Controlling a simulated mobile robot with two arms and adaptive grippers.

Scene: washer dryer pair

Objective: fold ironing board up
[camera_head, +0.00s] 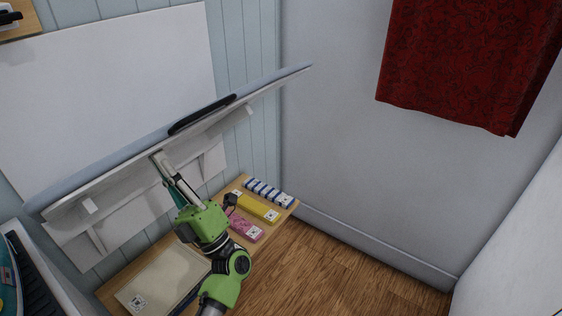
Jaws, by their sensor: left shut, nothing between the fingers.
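The ironing board (95,180) is mounted at the panelled wall on the left. It shows nearly edge-on, tilted, with a pale blue-grey top edge and a white underside, and its pointed end (296,72) reaches toward the corner. A black strip (202,113) sits along its edge. My left gripper (160,159) is shut and empty, with its fingertips up at the underside of the board near its middle. I cannot tell whether they touch it. My right gripper is not in view.
A white panel (105,80) is on the wall behind the board. Below is a wooden shelf (290,204) with striped, yellow (257,207) and pink (244,228) items and a beige flat box (160,275). A red cloth (465,65) hangs at upper right. Wooden floor (340,270) is clear.

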